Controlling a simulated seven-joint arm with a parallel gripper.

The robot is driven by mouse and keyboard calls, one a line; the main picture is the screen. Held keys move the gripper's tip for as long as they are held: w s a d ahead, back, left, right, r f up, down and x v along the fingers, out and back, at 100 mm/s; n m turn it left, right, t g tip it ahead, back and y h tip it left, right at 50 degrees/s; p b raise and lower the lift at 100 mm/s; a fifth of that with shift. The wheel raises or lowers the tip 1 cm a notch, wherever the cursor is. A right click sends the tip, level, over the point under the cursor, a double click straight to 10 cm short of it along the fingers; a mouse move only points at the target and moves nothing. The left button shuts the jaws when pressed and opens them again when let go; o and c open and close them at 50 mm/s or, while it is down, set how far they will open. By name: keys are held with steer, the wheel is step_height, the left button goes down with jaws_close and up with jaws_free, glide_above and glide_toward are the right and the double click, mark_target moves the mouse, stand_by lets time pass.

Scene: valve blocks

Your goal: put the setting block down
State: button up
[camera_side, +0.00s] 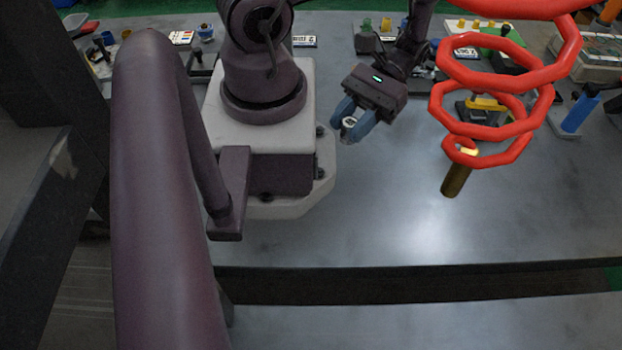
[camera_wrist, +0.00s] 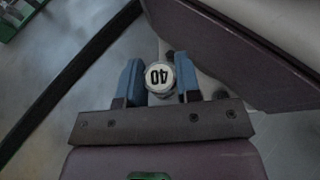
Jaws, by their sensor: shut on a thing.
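The setting block is a small round pale piece with a dark "40" on its top. In the wrist view the setting block (camera_wrist: 159,75) sits between the two blue fingers of my gripper (camera_wrist: 159,82), which is shut on it. In the side view my gripper (camera_side: 355,122) is right of the white base, fingers angled down to the left, with the setting block (camera_side: 349,122) showing small at the fingertips. I cannot tell from these views whether the block touches the grey table (camera_side: 370,220) or hangs above it.
A large red coil (camera_side: 487,130) hangs at the right of the side view, with a brass-coloured cylinder (camera_side: 456,180) at its lower end. A blue cylinder (camera_side: 581,110) stands farther right. Several small parts line the table's back. The table's front middle is clear.

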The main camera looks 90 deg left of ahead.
mark_target(376, 182)
steer(key=w+d+f+n+t+h, duration=0.1)
steer(key=w+d+n+t+h, duration=0.25)
steer(key=w+n+t, duration=0.4)
steer(key=shift+n+t, duration=0.55)
steer(key=shift+t, duration=0.3)
steer(key=shift+s+a+f, duration=0.15)
steer(key=shift+s+f, duration=0.15)
steer(key=shift+f, duration=1)
steer(key=shift+s+a+f, duration=0.15)
steer(key=shift+s+f, duration=0.2)
steer(key=shift+f, duration=1)
steer(key=shift+s+a+f, duration=0.15)
steer(key=shift+s+f, duration=0.15)
steer(key=shift+f, duration=1)
steer(key=shift+f, duration=0.1)
steer(key=o, duration=1)
steer(key=shift+o, duration=0.2)
